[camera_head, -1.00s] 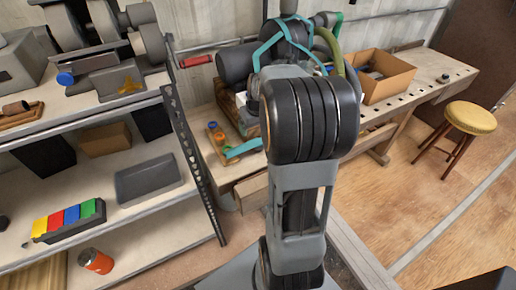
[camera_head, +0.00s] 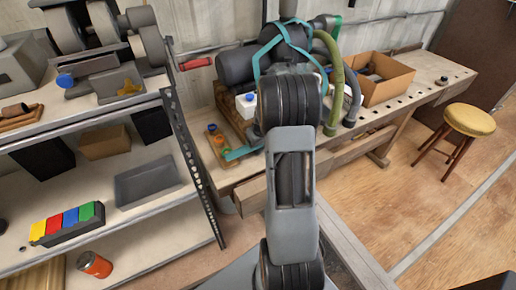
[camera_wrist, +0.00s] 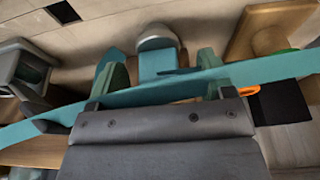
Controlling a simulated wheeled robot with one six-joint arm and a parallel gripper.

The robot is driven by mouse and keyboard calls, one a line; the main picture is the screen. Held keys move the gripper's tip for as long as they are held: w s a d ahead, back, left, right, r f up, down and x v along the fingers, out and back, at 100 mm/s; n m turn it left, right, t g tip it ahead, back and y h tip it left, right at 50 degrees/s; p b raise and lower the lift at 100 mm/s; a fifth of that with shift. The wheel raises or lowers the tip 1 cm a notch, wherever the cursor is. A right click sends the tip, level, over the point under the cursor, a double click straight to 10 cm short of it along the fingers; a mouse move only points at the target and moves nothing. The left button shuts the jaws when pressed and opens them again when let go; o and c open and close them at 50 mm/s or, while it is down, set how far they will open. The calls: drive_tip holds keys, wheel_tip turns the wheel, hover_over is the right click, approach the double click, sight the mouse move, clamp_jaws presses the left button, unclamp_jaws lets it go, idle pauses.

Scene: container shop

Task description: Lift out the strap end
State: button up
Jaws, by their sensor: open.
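A teal strap (camera_head: 262,58) loops around a dark cylindrical machine (camera_head: 236,66) on the workbench. A short teal strip (camera_head: 243,152), perhaps the strap end, shows at the bench's front left, partly behind my arm. In the wrist view, a long teal band (camera_wrist: 270,70) crosses the picture just beyond my palm. My gripper (camera_wrist: 160,62) is open, its two green fingers apart, with the band passing across them. Another teal piece below a grey rounded part shows between the fingers. Whether the band touches the fingers I cannot tell. My gripper is hidden in the head view.
A green hose (camera_head: 335,85) and a grey hose stand close right of my arm. A cardboard box (camera_head: 395,88) sits farther right on the workbench (camera_head: 440,70). A small white container with a blue cap (camera_head: 246,103) is near the strap. Shelves (camera_head: 140,205) stand at left.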

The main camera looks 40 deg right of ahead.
sight(258, 147)
drive_tip(key=shift+x, duration=1.75)
drive_tip(key=c, duration=1)
drive_tip(key=shift+r, duration=0.1)
